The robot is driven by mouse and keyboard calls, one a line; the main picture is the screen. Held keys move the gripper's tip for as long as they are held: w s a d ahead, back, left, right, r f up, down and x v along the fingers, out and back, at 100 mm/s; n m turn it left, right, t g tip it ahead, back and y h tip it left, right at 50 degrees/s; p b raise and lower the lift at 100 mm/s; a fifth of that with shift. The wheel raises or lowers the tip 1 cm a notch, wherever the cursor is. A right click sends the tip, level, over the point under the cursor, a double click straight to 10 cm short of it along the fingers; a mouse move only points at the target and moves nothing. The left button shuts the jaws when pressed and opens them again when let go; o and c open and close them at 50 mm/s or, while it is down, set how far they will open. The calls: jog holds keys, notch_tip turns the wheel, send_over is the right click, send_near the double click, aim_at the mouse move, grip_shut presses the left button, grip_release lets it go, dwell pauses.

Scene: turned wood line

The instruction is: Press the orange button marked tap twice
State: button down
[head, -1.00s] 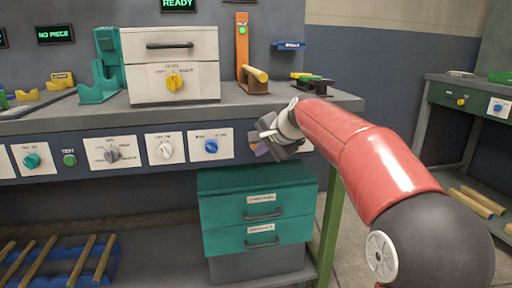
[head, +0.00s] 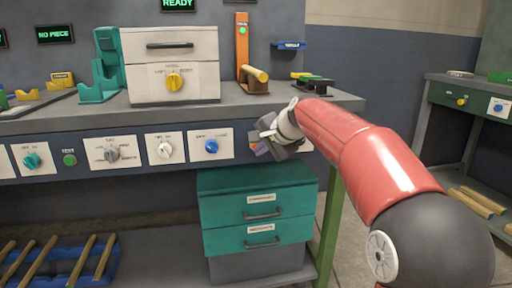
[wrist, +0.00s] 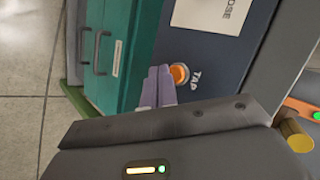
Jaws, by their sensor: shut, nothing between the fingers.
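The orange button (wrist: 179,74) shows in the wrist view on the dark blue front panel (wrist: 205,45), with the word TAP beside it. My gripper (wrist: 160,72) is shut and empty, its purple-grey fingertips right beside the button in that view. Whether the fingers touch the panel or the button cannot be told. In the head view my gripper (head: 262,148) is at the right end of the bench's front panel, and it hides the button there.
A panel with a blue knob (head: 211,146) is left of my gripper. The teal drawers (head: 258,208) stand below, and the bench top (head: 235,108) juts above. Wooden and metal fixtures stand on the bench. Open floor (head: 345,240) lies to the right.

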jog(key=shift+w, duration=0.1)
dwell(0.3)
jog(key=shift+w+a+p, duration=0.15)
jog(key=shift+w+p, duration=0.15)
jog(key=shift+p, duration=0.25)
jog(key=shift+w+a+p, duration=0.1)
jog(key=shift+w+p, duration=0.25)
dwell(0.4)
jog(key=shift+s, duration=0.15)
jog(key=shift+s+d+b, duration=0.25)
jog(key=shift+s+b, duration=0.25)
jog(key=shift+s, duration=0.1)
jog(key=shift+s+d+b, duration=0.25)
jog(key=shift+s+b, duration=0.2)
jog(key=shift+s, duration=0.35)
jog(key=shift+s+d+b, duration=0.2)
jog(key=shift+s+b, duration=0.3)
jog(key=shift+s, duration=0.35)
jog(key=shift+s+d+b, duration=0.25)
jog(key=shift+s+b, duration=0.2)
jog(key=shift+s, duration=0.35)
